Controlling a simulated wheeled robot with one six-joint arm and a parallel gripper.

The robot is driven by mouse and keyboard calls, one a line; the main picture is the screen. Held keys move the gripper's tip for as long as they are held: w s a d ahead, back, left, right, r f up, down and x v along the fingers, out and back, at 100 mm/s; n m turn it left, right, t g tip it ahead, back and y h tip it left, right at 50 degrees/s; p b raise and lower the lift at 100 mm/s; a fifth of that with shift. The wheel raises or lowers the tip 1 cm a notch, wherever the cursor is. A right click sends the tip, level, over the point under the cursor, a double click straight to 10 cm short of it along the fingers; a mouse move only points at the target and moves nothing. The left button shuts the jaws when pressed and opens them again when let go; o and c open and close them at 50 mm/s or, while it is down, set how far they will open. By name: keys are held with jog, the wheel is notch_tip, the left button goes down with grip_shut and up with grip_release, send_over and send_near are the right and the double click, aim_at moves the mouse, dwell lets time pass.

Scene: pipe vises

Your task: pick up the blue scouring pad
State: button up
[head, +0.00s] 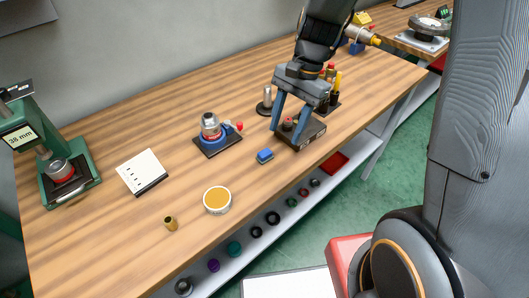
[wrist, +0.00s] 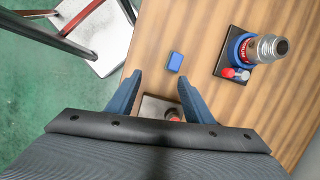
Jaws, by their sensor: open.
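The blue scouring pad (head: 265,156) is a small blue block with a darker edge, lying flat on the wooden bench near its front edge. It also shows in the wrist view (wrist: 175,61), past the fingertips and a little right of centre. My gripper (head: 285,135) is open and empty, its two blue fingers pointing down. It is to the right of the pad in the head view, over or beside a dark block with a red-topped part (head: 303,133). In the wrist view my gripper (wrist: 159,80) has its fingers spread, with the pad apart from them and unobstructed.
A dark plate (head: 222,147) with a blue vise and metal cylinder stands left of the pad. A yellow-topped round tin (head: 217,200), a brass fitting (head: 171,223) and a white card (head: 142,171) lie further left. A shelf (head: 244,239) with several rings runs below the bench.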

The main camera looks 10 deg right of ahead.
aim_at(266, 151)
jog(key=shift+w+a+f+m+g+y+p, duration=0.15)
jog(key=shift+a+f+m+p, duration=0.3)
jog(key=shift+a+f, duration=0.65)
jog(key=shift+s+a+f+m+g+y+p, duration=0.1)
jog(key=shift+a+f+m+y+p, duration=0.3)
jog(key=shift+f, duration=1.25)
jog(key=shift+w+a+f+m+g+y+p, duration=0.15)
jog(key=shift+a+f+m+p, duration=0.3)
jog(key=shift+a+f, duration=0.7)
jog(key=shift+d+f, duration=0.2)
jog(key=shift+c, duration=0.2)
jog(key=c, duration=1.1)
